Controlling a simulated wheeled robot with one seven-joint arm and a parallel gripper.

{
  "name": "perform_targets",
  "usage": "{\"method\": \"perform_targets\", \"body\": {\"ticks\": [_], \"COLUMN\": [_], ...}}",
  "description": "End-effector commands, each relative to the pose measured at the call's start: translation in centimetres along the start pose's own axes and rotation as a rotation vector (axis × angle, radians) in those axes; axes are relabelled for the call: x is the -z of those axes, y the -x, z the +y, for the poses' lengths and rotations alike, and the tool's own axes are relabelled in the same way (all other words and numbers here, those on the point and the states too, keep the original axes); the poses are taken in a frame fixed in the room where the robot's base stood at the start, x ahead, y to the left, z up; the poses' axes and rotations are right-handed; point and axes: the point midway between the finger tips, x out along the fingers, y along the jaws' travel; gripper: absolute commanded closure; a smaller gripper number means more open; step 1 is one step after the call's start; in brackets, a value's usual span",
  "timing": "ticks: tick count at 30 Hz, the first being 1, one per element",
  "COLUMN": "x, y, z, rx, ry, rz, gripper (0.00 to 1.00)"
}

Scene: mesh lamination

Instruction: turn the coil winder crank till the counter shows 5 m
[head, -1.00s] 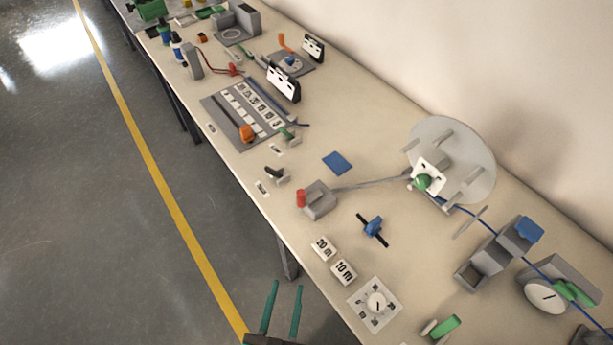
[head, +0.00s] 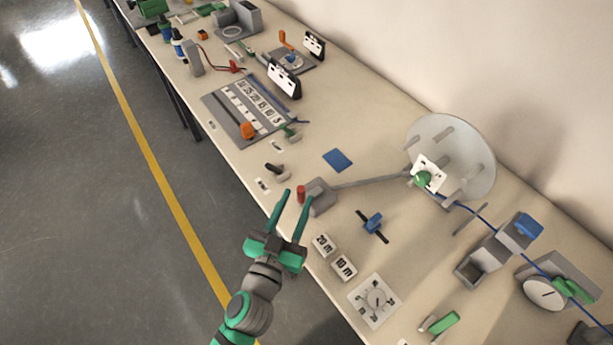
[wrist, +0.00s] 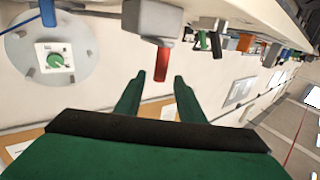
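The crank is a grey block (head: 318,197) with a red handle (head: 301,193) near the table's front edge, and a long grey arm (head: 370,183) runs from it toward the reel. The reel is a pale disc (head: 468,160) with pegs and a green knob (head: 423,179). A round white dial (head: 543,294), perhaps the counter, stands at the right by the blue cable; its reading is too small to tell. My gripper (head: 298,194) is open at the red handle. In the wrist view, the handle (wrist: 162,64) lies between and just ahead of the open fingertips (wrist: 157,80), apart from them.
"20 m" (head: 323,244) and "10 m" (head: 343,267) tags and a knob plate (head: 374,301) lie right of my gripper. A blue clamp-like part (head: 373,223) lies behind them. A small black lever (head: 275,169) stands left of the crank. The floor in front is free.

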Motion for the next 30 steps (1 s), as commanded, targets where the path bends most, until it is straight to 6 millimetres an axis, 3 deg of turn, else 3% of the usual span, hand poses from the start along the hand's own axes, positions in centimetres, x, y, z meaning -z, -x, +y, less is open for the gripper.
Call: {"method": "perform_targets", "body": {"ticks": [15,21,30], "x": [0.0,0.0,0.0], "y": [-6.2,-7.5,-8.0], "z": [0.1,-0.1,-0.1], "rx": [-0.002,0.0,0.002], "ry": [-0.001,-0.002,0.0], "rz": [0.001,0.0,0.0], "gripper": [0.64,0.64,0.64]}}
